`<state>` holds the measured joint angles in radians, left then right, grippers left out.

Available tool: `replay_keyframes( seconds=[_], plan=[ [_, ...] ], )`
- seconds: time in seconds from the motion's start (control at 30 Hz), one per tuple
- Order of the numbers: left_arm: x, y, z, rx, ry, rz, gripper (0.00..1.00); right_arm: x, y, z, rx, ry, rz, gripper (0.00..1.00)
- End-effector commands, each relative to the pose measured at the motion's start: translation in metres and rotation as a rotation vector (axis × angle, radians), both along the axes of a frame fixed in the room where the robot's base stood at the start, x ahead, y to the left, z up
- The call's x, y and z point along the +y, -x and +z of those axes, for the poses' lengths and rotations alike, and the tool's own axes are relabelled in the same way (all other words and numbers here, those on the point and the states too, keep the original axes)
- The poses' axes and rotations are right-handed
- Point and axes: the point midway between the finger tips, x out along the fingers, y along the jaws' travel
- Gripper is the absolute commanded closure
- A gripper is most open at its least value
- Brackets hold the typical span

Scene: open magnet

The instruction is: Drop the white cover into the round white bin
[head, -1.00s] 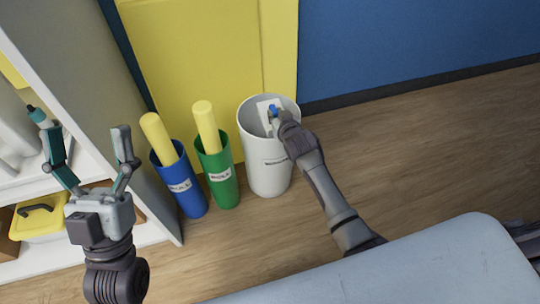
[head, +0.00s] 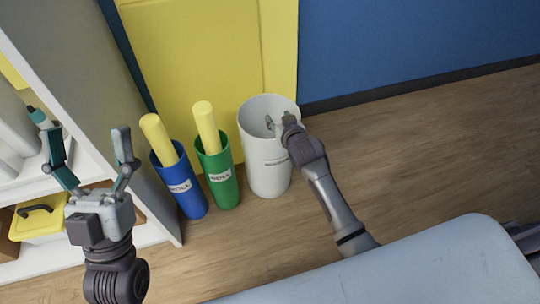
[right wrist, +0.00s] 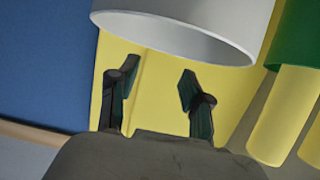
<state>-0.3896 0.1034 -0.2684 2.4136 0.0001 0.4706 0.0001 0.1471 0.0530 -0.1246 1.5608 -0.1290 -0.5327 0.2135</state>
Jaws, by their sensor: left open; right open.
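The round white bin (head: 268,181) stands upright on the floor in front of the yellow panel; it also shows at the top of the right wrist view (right wrist: 185,28). My right gripper (head: 277,121) is over the bin's opening, seen small in the head view. In the right wrist view its fingers (right wrist: 158,82) are apart with nothing between them. The white cover is not visible in either current view; the bin's bottom is hidden. My left gripper (head: 88,148) is open and empty at the left, near the shelf.
A blue bin (head: 186,193) and a green bin (head: 221,184), each with a yellow roll sticking up, stand left of the white bin. A white shelf (head: 85,80) is at the left. A pale surface (head: 400,270) fills the bottom right. Wooden floor (head: 430,140) is clear at right.

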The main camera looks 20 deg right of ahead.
Motion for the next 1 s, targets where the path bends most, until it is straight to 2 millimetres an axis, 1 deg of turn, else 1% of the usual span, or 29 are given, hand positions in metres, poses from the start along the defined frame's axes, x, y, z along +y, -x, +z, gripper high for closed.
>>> replay_keyframes(
  seconds=[0.03,0.2,0.3,0.4,0.5,0.6,1.0],
  plan=[
    [0.0,0.0,0.0,0.0,0.0,0.0,0.16,0.0,0.012,0.004,0.0,0.0,0.0,0.51],
    [0.0,0.0,0.0,0.0,0.0,0.0,0.16,-0.001,0.045,0.018,0.001,0.0,0.0,0.51],
    [0.0,0.0,0.0,0.0,0.0,0.0,0.16,-0.001,0.062,0.024,0.002,-0.001,0.0,0.51],
    [0.0,0.0,0.0,0.0,0.0,0.0,0.16,-0.001,0.073,0.03,0.0,-0.001,0.0,0.51],
    [0.0,0.0,0.0,0.0,0.0,0.0,0.16,-0.001,0.08,0.033,0.001,-0.001,0.0,0.51],
    [0.0,0.0,0.0,0.0,0.0,0.0,0.16,-0.001,0.083,0.034,0.001,-0.001,0.0,0.51],
    [0.0,0.0,0.0,0.0,0.0,0.0,0.16,-0.001,0.082,0.034,0.0,-0.001,0.0,0.51]
  ],
)
